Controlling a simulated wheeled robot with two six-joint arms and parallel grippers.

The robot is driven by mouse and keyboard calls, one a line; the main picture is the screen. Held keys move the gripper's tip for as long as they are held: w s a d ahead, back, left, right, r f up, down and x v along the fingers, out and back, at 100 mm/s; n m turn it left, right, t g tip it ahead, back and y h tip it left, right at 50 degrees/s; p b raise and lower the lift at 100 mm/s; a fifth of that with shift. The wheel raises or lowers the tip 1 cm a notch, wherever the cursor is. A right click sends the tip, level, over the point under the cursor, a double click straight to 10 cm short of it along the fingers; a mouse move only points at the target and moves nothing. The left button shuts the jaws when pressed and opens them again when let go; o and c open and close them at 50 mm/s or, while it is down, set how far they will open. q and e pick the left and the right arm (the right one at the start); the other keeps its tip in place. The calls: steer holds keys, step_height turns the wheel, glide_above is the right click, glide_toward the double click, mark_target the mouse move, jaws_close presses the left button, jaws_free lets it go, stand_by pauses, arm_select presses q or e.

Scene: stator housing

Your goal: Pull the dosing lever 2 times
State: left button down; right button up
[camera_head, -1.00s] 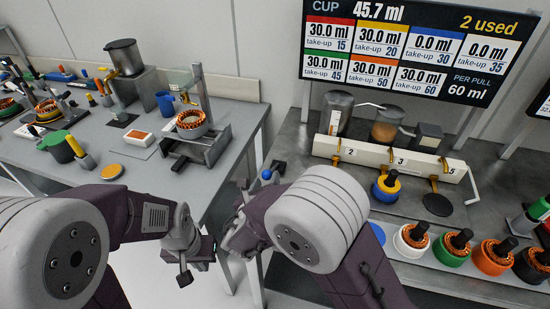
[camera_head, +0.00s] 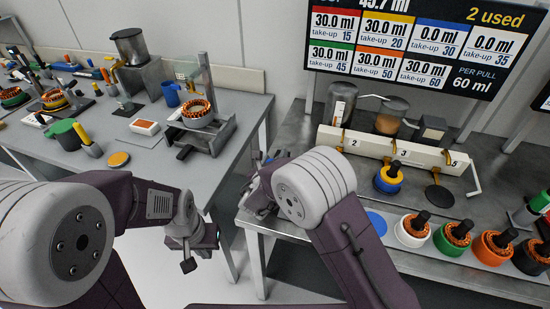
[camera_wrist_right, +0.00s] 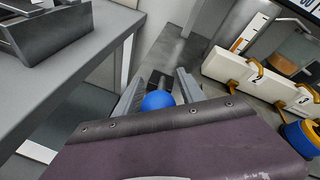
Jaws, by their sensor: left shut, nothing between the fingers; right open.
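The dosing lever's blue ball knob (camera_wrist_right: 158,100) sits between the two fingers of my right gripper (camera_wrist_right: 157,88) in the right wrist view. The fingers stand apart on either side of it, so the gripper is open. In the head view my right gripper (camera_head: 268,160) is at the left end of the right bench, and my forearm hides most of the lever. My left gripper (camera_head: 203,248) is shut and empty, hanging over the floor in front of the left bench. The display board (camera_head: 418,45) reads 2 used and 60 ml per pull.
On the right bench, a white numbered rail (camera_head: 385,150) stands before hoppers, with a blue stator (camera_head: 388,180) in front. Several coloured stators line the front edge. The left bench (camera_head: 240,115) holds a fixture with a stator (camera_head: 197,112). A floor gap separates the benches.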

jaws_close()
stand_by(1.3)
